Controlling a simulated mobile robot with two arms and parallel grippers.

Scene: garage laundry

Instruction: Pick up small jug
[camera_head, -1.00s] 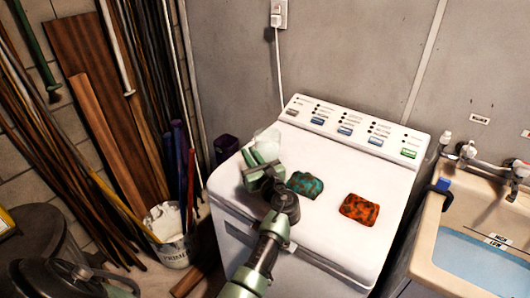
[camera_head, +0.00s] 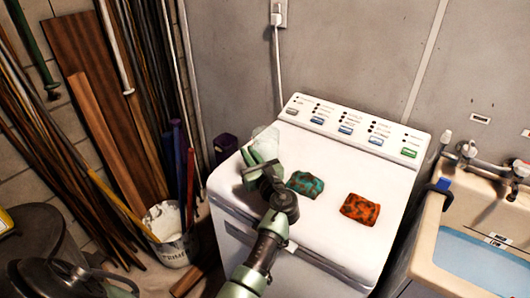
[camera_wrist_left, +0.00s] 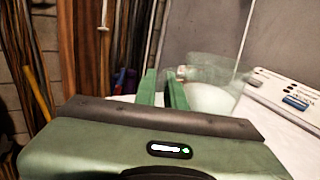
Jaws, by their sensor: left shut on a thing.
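The small jug (camera_head: 266,138) is clear and whitish. It is at the back left of the white washing machine top (camera_head: 330,250), partly hidden by my left gripper (camera_head: 253,157). In the left wrist view the see-through jug (camera_wrist_left: 212,95) is close to the right of the two green fingers of the gripper (camera_wrist_left: 163,88). The fingers are close together and shut on the jug at its near side; the exact grip spot is hard to see. I cannot tell whether the jug touches the machine top. My right gripper is in neither view.
A teal patterned packet (camera_head: 306,184) lies just right of my left gripper, and an orange one (camera_head: 360,209) farther right. The control panel (camera_head: 350,125) rises behind. A sink (camera_head: 470,240) stands at right; a paint bucket (camera_head: 175,250) and leaning boards are at left.

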